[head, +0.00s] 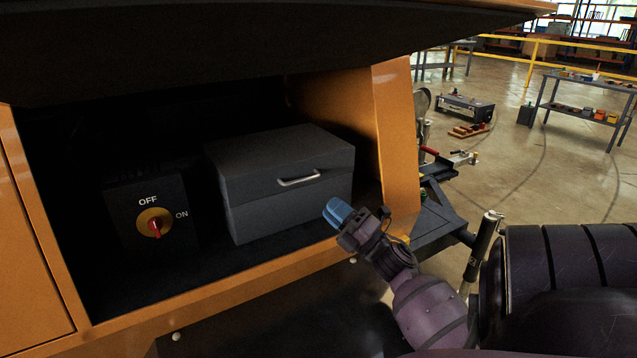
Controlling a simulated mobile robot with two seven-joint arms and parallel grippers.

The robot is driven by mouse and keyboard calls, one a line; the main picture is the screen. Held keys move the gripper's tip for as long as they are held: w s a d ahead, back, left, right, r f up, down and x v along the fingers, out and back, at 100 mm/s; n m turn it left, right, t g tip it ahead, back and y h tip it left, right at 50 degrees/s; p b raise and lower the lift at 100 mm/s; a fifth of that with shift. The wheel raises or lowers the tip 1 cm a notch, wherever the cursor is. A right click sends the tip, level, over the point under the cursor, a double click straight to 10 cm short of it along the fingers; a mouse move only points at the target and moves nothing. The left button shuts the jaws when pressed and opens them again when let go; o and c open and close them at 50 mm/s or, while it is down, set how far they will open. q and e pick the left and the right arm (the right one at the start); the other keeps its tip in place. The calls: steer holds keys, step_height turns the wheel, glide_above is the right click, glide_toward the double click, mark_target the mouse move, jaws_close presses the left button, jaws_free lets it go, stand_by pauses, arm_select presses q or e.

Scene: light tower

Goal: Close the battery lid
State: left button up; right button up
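The battery lid (265,160) is the dark grey top of a box inside the orange compartment, with a silver handle (299,180) on its front. The lid lies down over the grey battery box (285,213), with a seam line between them. My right gripper (337,211), with blue fingertips, is in front of the box's lower right corner, below and right of the handle. Its fingertips appear close together, and I see nothing between them. My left gripper is not in view.
A switch panel with a red knob (155,227) stands left of the box, marked OFF and ON. The orange frame (398,145) bounds the compartment on the right, and a dark cover (200,50) overhangs it. Tables stand on the open floor at the right.

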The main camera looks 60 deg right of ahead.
steer(key=shift+r+v, duration=0.25)
steer(key=shift+v, duration=1.15)
steer(key=shift+s+r, duration=0.1)
